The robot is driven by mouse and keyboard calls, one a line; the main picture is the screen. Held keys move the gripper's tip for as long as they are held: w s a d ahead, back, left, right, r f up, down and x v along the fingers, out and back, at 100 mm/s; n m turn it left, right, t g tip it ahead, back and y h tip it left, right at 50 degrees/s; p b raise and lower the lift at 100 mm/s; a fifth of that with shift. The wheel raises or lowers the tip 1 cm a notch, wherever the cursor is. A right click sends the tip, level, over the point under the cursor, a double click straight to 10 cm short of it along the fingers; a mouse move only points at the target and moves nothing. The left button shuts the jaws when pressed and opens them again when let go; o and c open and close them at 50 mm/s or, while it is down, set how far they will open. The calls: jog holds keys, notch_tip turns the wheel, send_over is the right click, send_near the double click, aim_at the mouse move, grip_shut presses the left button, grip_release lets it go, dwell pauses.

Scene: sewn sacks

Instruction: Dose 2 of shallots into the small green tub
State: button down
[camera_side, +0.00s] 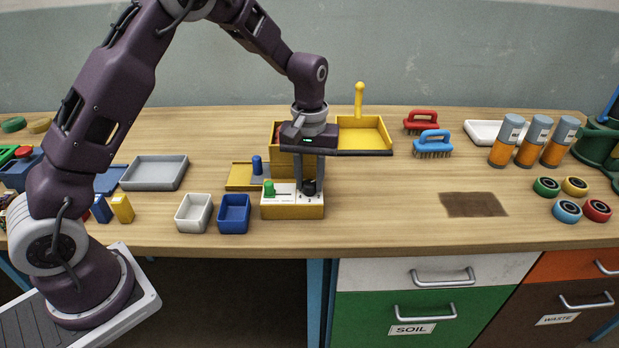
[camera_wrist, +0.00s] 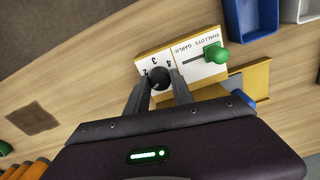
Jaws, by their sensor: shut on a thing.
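The yellow dispenser (camera_side: 293,211) stands mid-table with a white control panel on its front. My gripper (camera_side: 309,183) points down and is shut on the black dial (camera_wrist: 158,77) at the panel's right end. Numbers show around the dial in the wrist view, but its exact setting cannot be told. A green slider knob (camera_side: 268,187) sits at the panel's left end; it also shows in the wrist view (camera_wrist: 215,53), at the slot end away from the dial. The slot is labelled shallots and garlic. I cannot make out a small green tub.
A white tub (camera_side: 194,228) and a blue tub (camera_side: 234,228) stand left of the dispenser. A blue-knobbed part (camera_side: 257,165) is behind the panel. A yellow tray with an upright handle (camera_side: 359,100), brushes (camera_side: 432,142) and bottles (camera_side: 507,142) are further right.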

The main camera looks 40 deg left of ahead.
aim_at(310, 182)
jog(key=m, duration=0.5)
jog(key=shift+m, duration=0.3)
jog(key=m, duration=0.4)
jog(key=shift+m, duration=0.7)
jog(key=c, duration=1.1)
grip_release()
jog(key=shift+r, duration=0.15)
notch_tip(310, 182, up, 7)
jog(key=shift+f, duration=0.15)
